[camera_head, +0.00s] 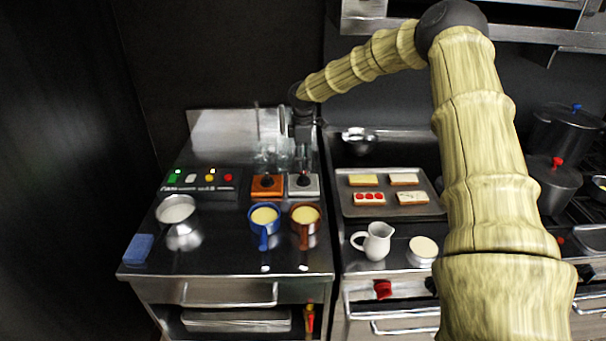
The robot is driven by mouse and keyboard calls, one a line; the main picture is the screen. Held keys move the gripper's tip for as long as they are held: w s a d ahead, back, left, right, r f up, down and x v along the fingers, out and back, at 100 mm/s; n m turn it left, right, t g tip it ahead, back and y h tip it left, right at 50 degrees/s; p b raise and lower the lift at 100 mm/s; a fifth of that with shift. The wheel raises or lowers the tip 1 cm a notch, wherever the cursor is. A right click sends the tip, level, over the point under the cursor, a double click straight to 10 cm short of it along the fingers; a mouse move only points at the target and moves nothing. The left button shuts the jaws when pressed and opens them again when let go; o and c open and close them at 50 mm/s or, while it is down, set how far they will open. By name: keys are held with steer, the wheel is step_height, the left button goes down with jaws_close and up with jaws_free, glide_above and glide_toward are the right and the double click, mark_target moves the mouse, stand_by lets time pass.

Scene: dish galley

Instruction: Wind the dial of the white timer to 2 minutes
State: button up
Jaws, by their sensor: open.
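The white timer (304,190) is a small pale box with a dark dial (304,178) on top, on the steel counter. It stands just right of an orange box of the same kind with its own dark dial (267,180). The setting of the white timer's dial is too small to read. My gripper (303,144) is a dark shape at the end of the arm, pointing down above and behind the white timer. It is open and looks apart from the timer. Its fingers are small and hard to make out.
A panel with coloured buttons (200,180) and a metal bowl (177,210) are left. A food tray (358,210) and white jug (376,241) are right.

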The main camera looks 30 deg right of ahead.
mark_target(304, 174)
steer(key=shift+d+f+p, duration=0.1)
steer(key=shift+f+p, duration=1.05)
steer(key=shift+f, duration=2.5)
steer(key=shift+c, duration=0.4)
steer(key=c, duration=1)
